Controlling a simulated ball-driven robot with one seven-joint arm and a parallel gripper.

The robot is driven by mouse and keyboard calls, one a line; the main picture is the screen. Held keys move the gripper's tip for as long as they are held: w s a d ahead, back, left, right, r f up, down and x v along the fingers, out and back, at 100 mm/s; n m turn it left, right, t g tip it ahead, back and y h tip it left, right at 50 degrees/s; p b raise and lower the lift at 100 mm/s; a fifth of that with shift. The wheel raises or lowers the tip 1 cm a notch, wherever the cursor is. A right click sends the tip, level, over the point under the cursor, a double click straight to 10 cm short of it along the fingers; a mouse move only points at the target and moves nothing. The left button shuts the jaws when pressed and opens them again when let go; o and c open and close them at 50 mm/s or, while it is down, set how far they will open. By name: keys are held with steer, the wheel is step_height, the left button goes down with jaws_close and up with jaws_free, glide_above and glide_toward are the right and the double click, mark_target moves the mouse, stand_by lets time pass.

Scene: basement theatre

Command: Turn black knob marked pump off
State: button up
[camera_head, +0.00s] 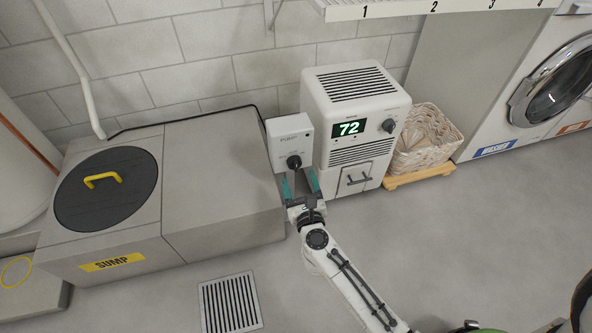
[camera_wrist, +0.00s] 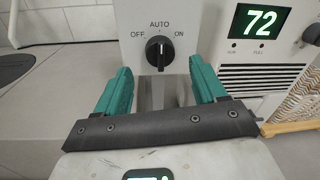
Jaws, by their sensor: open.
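The black pump knob (camera_head: 294,162) is on the front of a light grey control box (camera_head: 289,128) beside the sump housing. In the wrist view the knob (camera_wrist: 159,52) sits below the word AUTO, with OFF to its left and ON to its right. Its pale pointer line looks upright, toward AUTO. My gripper (camera_head: 300,180) is just in front of and below the knob. In the wrist view its two teal fingers (camera_wrist: 160,72) are spread apart, one on each side below the knob, with nothing between them. The fingers appear clear of the knob.
A white dehumidifier (camera_head: 352,100) showing 72 stands close on the right. A wicker basket (camera_head: 428,135) is beyond it, beside a washer (camera_head: 555,90). The sump housing (camera_head: 220,170) with its black lid (camera_head: 107,188) is on the left. A floor grate (camera_head: 230,303) lies in front.

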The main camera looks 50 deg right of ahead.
mark_target(295, 169)
steer(key=shift+x, duration=2.55)
steer(key=shift+c, duration=0.4)
steer(key=c, duration=1)
steer(key=shift+n, duration=0.4)
steer(key=n+p, duration=0.1)
steer(key=n, duration=0.3)
steer(key=shift+n, duration=0.3)
steer(key=shift+f+n+t+p, duration=0.15)
steer(key=shift+n+t+p, duration=0.25)
steer(key=shift+n, duration=2)
